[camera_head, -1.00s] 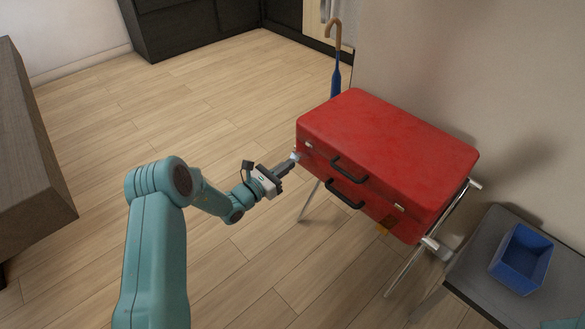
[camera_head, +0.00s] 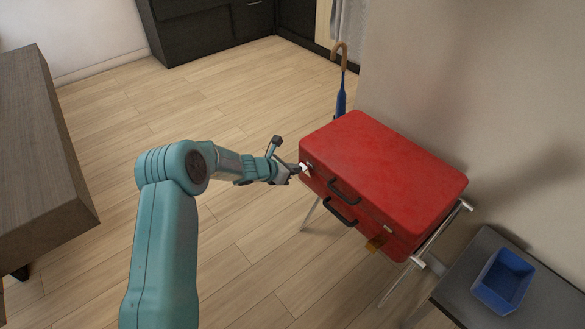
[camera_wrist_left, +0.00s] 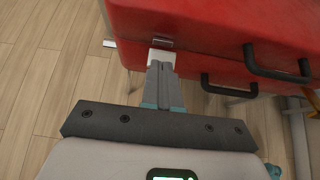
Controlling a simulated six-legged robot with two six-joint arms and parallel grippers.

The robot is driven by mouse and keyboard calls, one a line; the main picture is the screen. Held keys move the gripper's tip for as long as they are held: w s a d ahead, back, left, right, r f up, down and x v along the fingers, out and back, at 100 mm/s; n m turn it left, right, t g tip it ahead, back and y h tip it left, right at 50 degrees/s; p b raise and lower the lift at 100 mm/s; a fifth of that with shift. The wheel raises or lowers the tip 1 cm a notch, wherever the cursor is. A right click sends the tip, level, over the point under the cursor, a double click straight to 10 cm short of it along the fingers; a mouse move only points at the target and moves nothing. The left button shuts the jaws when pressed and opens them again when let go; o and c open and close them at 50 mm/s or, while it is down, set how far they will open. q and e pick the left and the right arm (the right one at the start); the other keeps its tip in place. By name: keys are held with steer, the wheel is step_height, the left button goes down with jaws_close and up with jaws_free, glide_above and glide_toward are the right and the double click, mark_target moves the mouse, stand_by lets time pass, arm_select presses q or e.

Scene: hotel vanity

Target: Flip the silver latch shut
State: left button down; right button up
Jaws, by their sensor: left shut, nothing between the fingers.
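A red suitcase (camera_head: 385,180) lies with its lid down on a folding rack; it fills the top of the left wrist view (camera_wrist_left: 215,25). A silver latch (camera_head: 306,168) is at the left end of its front face. In the left wrist view the latch shows as a pale flap (camera_wrist_left: 162,57) below a small metal catch on the lid's edge. My left gripper (camera_head: 299,168) is shut and empty, its fingertips (camera_wrist_left: 161,70) right at the flap and partly covering it. I cannot tell whether they touch. My right gripper is not in view.
Two black handles (camera_head: 343,191) are on the suitcase front, with a second latch (camera_head: 388,228) to their right. An orange tag (camera_head: 376,243) hangs below. A blue umbrella (camera_head: 341,97) stands behind. A blue bin (camera_head: 503,280) sits on a dark table at right.

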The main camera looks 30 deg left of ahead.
arm_select(q)
steer(key=shift+w+d+r, duration=0.1)
steer(key=shift+w+d, duration=0.05)
steer(key=shift+w, duration=0.05)
steer(key=shift+r+p, duration=0.4)
steer(key=shift+r, duration=0.4)
